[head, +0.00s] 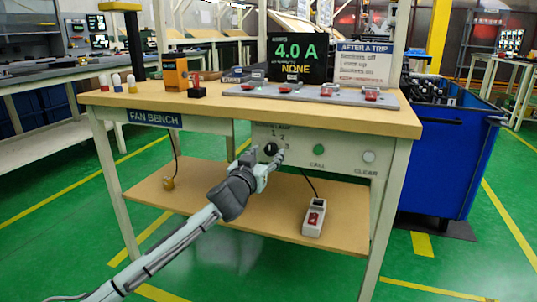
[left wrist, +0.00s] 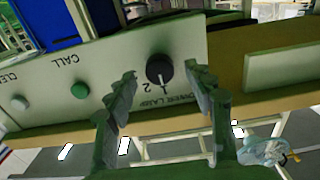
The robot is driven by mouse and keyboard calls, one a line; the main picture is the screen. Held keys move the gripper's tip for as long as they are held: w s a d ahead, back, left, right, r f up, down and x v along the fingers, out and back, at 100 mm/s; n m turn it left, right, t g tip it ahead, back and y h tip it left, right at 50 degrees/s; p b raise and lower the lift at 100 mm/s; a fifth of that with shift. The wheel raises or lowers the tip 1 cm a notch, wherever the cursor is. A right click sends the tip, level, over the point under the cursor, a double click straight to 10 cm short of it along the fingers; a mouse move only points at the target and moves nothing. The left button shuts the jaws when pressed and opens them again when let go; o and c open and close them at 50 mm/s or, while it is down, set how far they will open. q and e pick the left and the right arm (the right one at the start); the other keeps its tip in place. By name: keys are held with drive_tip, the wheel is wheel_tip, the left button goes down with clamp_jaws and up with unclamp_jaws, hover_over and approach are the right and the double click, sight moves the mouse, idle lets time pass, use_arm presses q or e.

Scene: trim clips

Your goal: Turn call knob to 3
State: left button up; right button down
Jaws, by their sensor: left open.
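In the left wrist view the panel is upside down and the knob (left wrist: 159,69) shows a white pointer mark, which seems to be toward the 1. The 1 and 2 are legible there; a 3 is not clearly seen. My left gripper (head: 265,158) is open in front of the panel. In the left wrist view its fingers (left wrist: 160,73) stand on either side of the knob, with gaps; contact is not visible. My right gripper is not in view.
A green CALL button (head: 318,150) and a white CLEAR button (head: 369,157) are to the right of the knob. The wooden bench top (head: 180,98) juts out above. A lower shelf (head: 270,215) holds a grey switch box (head: 314,218). A blue bin (head: 450,160) stands at right.

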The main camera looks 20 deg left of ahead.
use_arm(q)
drive_tip(key=shift+w, duration=0.95)
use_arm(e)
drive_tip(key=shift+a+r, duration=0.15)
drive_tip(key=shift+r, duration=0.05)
use_arm(q)
drive_tip(key=shift+c, duration=0.4)
